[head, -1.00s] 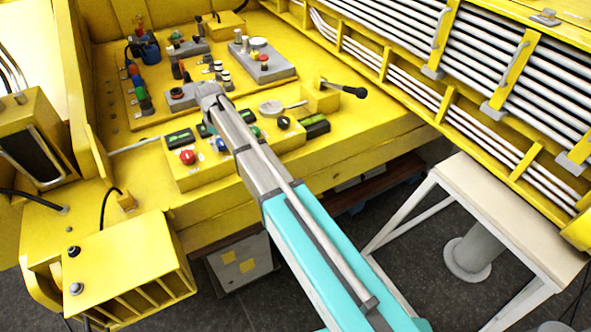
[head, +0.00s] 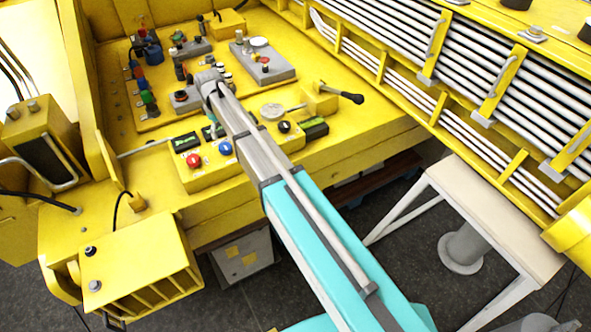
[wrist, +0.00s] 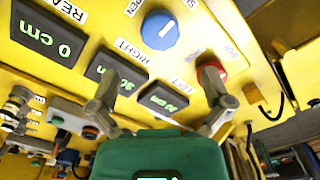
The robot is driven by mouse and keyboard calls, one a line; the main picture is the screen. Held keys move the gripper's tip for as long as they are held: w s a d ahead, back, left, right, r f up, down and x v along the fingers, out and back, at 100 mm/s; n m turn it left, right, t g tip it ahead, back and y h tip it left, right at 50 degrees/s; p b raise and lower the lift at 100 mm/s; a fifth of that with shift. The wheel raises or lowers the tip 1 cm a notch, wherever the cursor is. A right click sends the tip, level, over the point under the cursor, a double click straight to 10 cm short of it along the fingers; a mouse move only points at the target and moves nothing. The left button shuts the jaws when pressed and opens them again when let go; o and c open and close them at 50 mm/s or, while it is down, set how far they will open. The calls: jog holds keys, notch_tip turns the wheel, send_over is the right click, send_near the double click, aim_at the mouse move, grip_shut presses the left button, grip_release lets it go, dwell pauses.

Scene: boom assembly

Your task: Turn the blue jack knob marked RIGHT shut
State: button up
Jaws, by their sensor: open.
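A blue round knob (wrist: 160,29) with a white pointer mark is at the top of the wrist view, between printed OPEN and partly cut SHUT words. It also shows in the head view (head: 225,147) on the yellow control box. The word RIGHT is printed by a dark display (wrist: 116,72) below the knob; I cannot read a label on the knob itself. My gripper (wrist: 160,82) is open and empty, its two grey fingers spread, below the blue knob in the picture and apart from it. In the head view my arm hides most of the gripper.
A red knob (head: 194,160) is beside the blue one; in the wrist view my right finger partly covers it (wrist: 212,70). Other displays (wrist: 163,99) (wrist: 47,37) sit close by. A black knob (head: 284,127) and a lever (head: 345,96) stand right of my arm.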

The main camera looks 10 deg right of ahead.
jog(key=shift+r+p, duration=2.8)
jog(key=shift+r, duration=0.25)
jog(key=s+d+f+m+b, duration=0.5)
jog(key=s+d, duration=0.5)
jog(key=s, duration=0.1)
jog(key=s+d+f+m+b, duration=0.5)
jog(key=s+d, duration=0.5)
jog(key=s, duration=0.1)
jog(key=shift+d+f+m, duration=0.2)
jog(key=shift+d+m, duration=0.1)
jog(key=shift+d, duration=0.1)
jog(key=shift+m, duration=0.8)
jog(key=s, duration=0.1)
jog(key=s+d+f+b, duration=0.1)
jog(key=s+d+b, duration=0.1)
jog(key=s, duration=0.1)
jog(key=shift+d+f, duration=0.15)
jog(key=shift+f, duration=0.15)
